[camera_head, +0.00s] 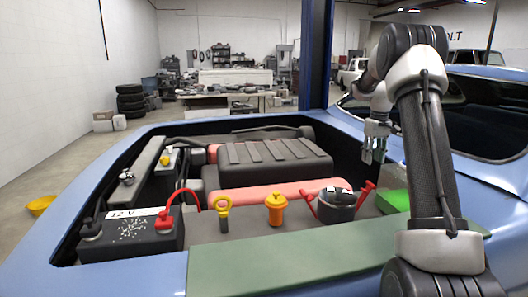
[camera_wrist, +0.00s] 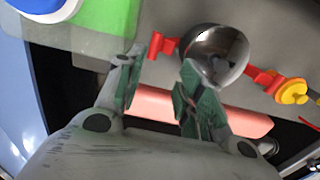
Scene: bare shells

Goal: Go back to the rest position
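My gripper (camera_head: 374,150) hangs above the right side of the open engine bay, pointing down. In the wrist view its two green-padded fingers (camera_wrist: 163,72) stand apart with nothing seen between them, so it is open and empty. Beyond the fingertips in that view is a round metal pot-like part (camera_wrist: 230,48) with red handles. The same part (camera_head: 337,206) stands on the grey ledge in the head view, below and left of my gripper. A green tray or block (camera_head: 392,201) lies to its right and also shows in the wrist view (camera_wrist: 106,16).
An orange cap (camera_head: 276,208), a yellow ring-handled dipstick (camera_head: 224,213) and a 12 V battery (camera_head: 132,236) with a red clamp stand along the bay's front. A black ribbed engine cover (camera_head: 272,162) lies behind. A blue-and-white round item (camera_wrist: 44,8) sits by the green piece.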

